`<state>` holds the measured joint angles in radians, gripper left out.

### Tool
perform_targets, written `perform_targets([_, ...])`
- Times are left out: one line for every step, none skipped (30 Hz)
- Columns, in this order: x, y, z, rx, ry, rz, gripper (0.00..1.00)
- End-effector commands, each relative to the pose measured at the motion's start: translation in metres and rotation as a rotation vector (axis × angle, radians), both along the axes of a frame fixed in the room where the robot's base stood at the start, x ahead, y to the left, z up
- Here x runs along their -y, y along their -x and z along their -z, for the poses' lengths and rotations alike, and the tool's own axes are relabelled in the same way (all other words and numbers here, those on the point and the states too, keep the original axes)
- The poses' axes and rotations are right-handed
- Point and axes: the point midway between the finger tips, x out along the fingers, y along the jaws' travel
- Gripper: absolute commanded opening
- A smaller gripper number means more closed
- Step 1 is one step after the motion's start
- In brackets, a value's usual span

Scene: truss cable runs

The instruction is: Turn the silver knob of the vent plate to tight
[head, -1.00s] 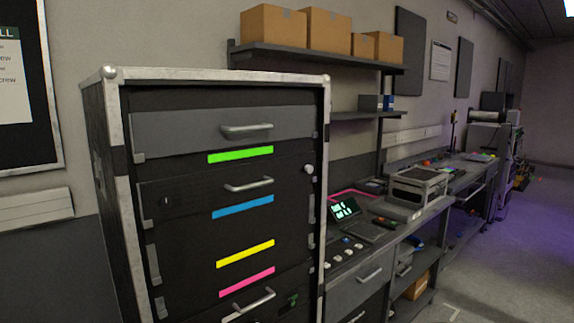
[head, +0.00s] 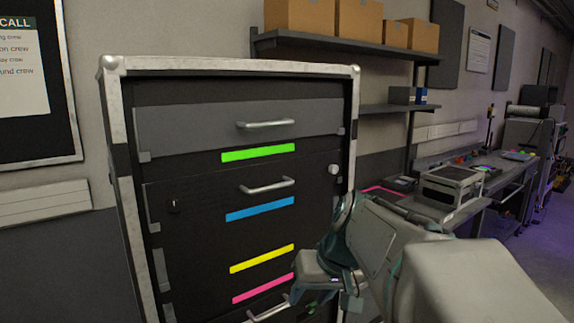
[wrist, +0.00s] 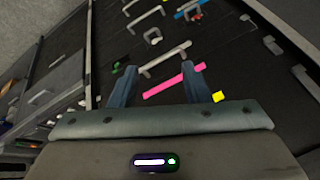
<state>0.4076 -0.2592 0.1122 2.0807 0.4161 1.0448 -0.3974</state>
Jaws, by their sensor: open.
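A tall black rack case (head: 130,180) with silver edges fills the left of the head view. A pale round knob (head: 333,169) sits at the right of its blue-striped panel. In the wrist view a small silver knob-like part (wrist: 153,36) shows on a panel beyond the pink stripe (wrist: 175,83), between two handles. I cannot tell which plate is the vent plate, nor how its knob is turned. My gripper (wrist: 160,80) is open and empty in front of the rack, its fingers either side of the pink stripe in the picture. In the head view my arm hides the rack's lower right.
Drawer handles (head: 267,186) stick out of the rack. A workbench (head: 475,215) with a metal-framed box (head: 450,186) stands to the right. A shelf (head: 345,43) with cardboard boxes hangs above. Floor is open at the far right.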

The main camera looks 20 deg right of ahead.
Motion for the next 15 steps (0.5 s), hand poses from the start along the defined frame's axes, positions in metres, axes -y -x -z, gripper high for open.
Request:
perform_targets([0.015,-0.020,-0.019,0.042,-0.035,0.006,0.43])
perform_targets([0.023,-0.030,-0.029,0.069,-0.055,-0.001,0.43])
perform_targets([0.034,-0.044,-0.044,0.111,-0.079,-0.008,0.43])
perform_targets([0.043,-0.053,-0.055,0.145,-0.098,-0.016,0.43])
perform_targets([0.053,-0.062,-0.067,0.180,-0.111,-0.023,0.43])
perform_targets([0.066,-0.074,-0.083,0.232,-0.131,-0.033,0.43])
perform_targets([0.078,-0.081,-0.094,0.272,-0.143,-0.041,0.43])
perform_targets([0.090,-0.088,-0.106,0.312,-0.153,-0.050,0.43])
perform_targets([0.105,-0.095,-0.122,0.370,-0.163,-0.061,0.43])
perform_targets([0.117,-0.099,-0.134,0.411,-0.168,-0.068,0.43])
perform_targets([0.129,-0.103,-0.144,0.453,-0.172,-0.076,0.43])
perform_targets([0.144,-0.107,-0.158,0.506,-0.173,-0.087,0.43])
perform_targets([0.154,-0.108,-0.168,0.544,-0.172,-0.094,0.43])
perform_targets([0.164,-0.109,-0.177,0.579,-0.170,-0.100,0.43])
perform_targets([0.176,-0.109,-0.188,0.622,-0.166,-0.109,0.43])
